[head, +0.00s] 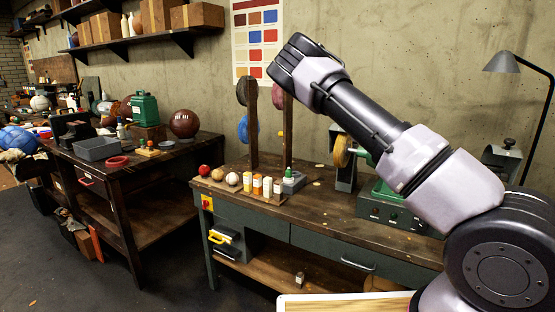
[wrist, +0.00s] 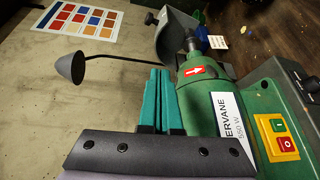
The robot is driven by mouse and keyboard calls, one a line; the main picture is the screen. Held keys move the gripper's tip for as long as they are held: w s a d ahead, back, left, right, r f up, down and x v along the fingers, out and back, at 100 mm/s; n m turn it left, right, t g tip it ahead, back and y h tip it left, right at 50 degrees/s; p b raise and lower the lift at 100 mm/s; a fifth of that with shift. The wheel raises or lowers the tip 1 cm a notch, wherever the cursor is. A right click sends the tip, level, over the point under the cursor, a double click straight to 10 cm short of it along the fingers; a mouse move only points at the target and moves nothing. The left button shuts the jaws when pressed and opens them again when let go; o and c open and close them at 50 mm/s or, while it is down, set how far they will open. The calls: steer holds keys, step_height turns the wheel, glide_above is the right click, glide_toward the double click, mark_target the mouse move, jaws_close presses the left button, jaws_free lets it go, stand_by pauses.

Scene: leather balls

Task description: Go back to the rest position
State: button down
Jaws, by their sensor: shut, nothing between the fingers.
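My gripper (wrist: 160,74) shows in the wrist view as two teal fingers lying together, shut with nothing between them. Behind and beside them is a green bench machine (wrist: 205,105) with a red arrow label and a white name plate. In the head view my arm crosses the right half, and its dark upper end stands before the wall. The gripper's fingers cannot be made out there. The green machine (head: 384,207) shows partly behind my arm on the workbench (head: 325,214).
A row of balls and small bottles (head: 256,184) stands at the workbench's front left. Wooden posts (head: 252,125) rise behind it. A grey lamp (head: 502,63) stands at the right. A second table (head: 75,158) holds a brown ball (head: 184,124). Floor between the tables is open.

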steer(key=s+a+f+m+y, duration=0.2)
steer(key=s+y, duration=0.3)
steer(key=s+a+f+m+y, duration=0.2)
steer(key=s+y, duration=0.2)
steer(key=s, duration=0.1)
steer(key=s+a+r+t+y, duration=0.8)
steer(key=s+a+r+y, duration=0.1)
steer(key=s+a+r, duration=1)
steer(key=shift+s+a+r+m+t+y, duration=0.15)
steer(key=shift+s+a+m+t+y, duration=0.2)
steer(key=shift+a, duration=0.55)
